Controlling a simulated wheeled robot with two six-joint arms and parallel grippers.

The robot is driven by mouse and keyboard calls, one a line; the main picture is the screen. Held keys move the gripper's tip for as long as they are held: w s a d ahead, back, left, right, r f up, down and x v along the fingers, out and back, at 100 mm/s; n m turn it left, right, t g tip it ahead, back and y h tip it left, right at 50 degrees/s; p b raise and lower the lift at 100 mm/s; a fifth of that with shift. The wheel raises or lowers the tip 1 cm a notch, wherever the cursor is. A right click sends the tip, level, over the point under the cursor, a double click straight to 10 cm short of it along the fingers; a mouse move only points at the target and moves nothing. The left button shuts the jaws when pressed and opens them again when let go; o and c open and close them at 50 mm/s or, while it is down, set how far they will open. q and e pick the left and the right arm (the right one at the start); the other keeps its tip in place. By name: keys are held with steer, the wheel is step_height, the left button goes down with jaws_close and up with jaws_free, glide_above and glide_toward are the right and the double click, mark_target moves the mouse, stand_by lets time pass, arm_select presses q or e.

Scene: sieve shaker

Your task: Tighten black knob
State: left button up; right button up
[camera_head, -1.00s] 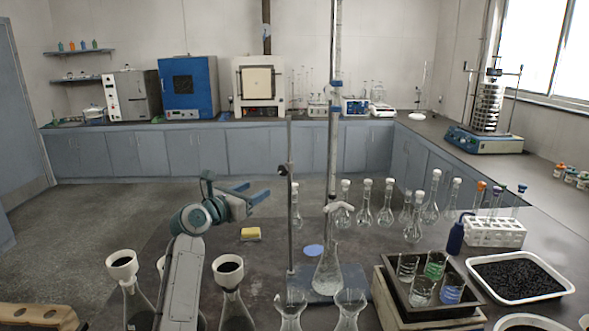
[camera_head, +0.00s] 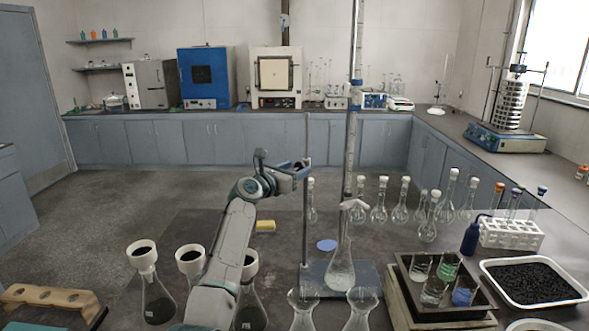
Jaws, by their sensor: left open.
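A sieve shaker stands on the back right counter, with a stack of round metal sieves (camera_head: 511,106) on a blue base (camera_head: 505,138) between two upright rods. A small dark knob-like part (camera_head: 517,69) sits on top of the stack; it is too small to make out well. My left gripper (camera_head: 303,169) is open and empty, in mid-picture beside the metal stand's rod, far to the left of the shaker and apart from it. My right gripper is out of view.
A tall stand (camera_head: 353,130), flasks (camera_head: 340,272) and a white tray of black granules (camera_head: 533,281) fill the near table. A white tube rack (camera_head: 511,233) stands at right. Blue and white ovens (camera_head: 276,77) line the back counter. The floor at left is clear.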

arm_select(q)
steer(key=shift+w+d+f, duration=0.1)
steer(key=shift+w+d, duration=0.1)
steer(key=shift+w, duration=0.05)
steer(key=shift+s, duration=0.1)
steer(key=c, duration=1)
steer(key=shift+o, duration=0.2)
